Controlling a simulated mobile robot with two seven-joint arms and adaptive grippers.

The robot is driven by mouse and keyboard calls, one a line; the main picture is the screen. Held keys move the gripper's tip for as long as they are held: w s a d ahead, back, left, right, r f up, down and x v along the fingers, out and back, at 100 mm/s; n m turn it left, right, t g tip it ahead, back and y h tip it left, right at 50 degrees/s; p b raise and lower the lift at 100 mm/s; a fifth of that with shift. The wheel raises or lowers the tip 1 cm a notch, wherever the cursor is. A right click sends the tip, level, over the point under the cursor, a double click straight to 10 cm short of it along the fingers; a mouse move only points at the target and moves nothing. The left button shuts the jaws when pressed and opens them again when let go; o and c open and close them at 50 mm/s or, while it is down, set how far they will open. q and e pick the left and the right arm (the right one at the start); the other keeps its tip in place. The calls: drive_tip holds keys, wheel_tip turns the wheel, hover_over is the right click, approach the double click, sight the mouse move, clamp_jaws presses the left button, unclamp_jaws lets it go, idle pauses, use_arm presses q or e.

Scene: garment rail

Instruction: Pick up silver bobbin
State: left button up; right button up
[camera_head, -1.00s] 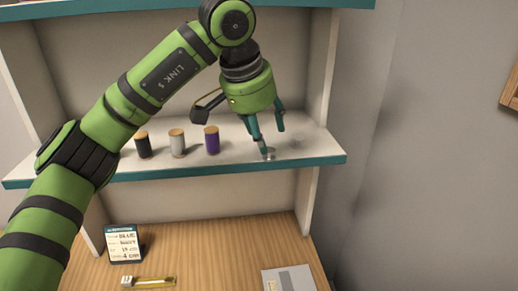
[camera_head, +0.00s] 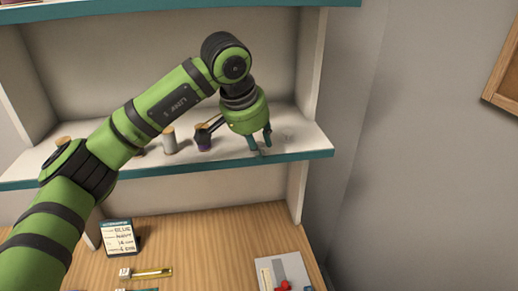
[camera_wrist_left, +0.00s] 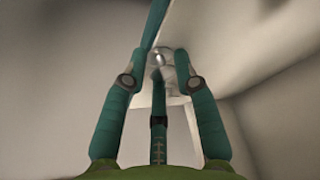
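The silver bobbin (camera_wrist_left: 158,58) shows small and shiny in the left wrist view, between the far ends of my left gripper's fingers. In the head view the bobbin (camera_head: 266,151) is mostly hidden by the fingertips near the front edge of the middle shelf (camera_head: 170,170). My left gripper (camera_head: 260,146) points down over it. Its fingers (camera_wrist_left: 158,66) stand apart in the left wrist view, with visible space between the tips. I cannot tell whether they touch the bobbin. My right gripper is not in view.
Wooden-topped spools stand left of the gripper: a white one (camera_head: 169,143), a purple one (camera_head: 204,143) and a dark one partly hidden by my arm. Faint clear objects (camera_head: 288,134) lie just right of the gripper. An upright side panel (camera_head: 309,70) closes the shelf's right end.

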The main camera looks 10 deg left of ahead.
use_arm(q)
drive_tip(key=shift+r, duration=0.1)
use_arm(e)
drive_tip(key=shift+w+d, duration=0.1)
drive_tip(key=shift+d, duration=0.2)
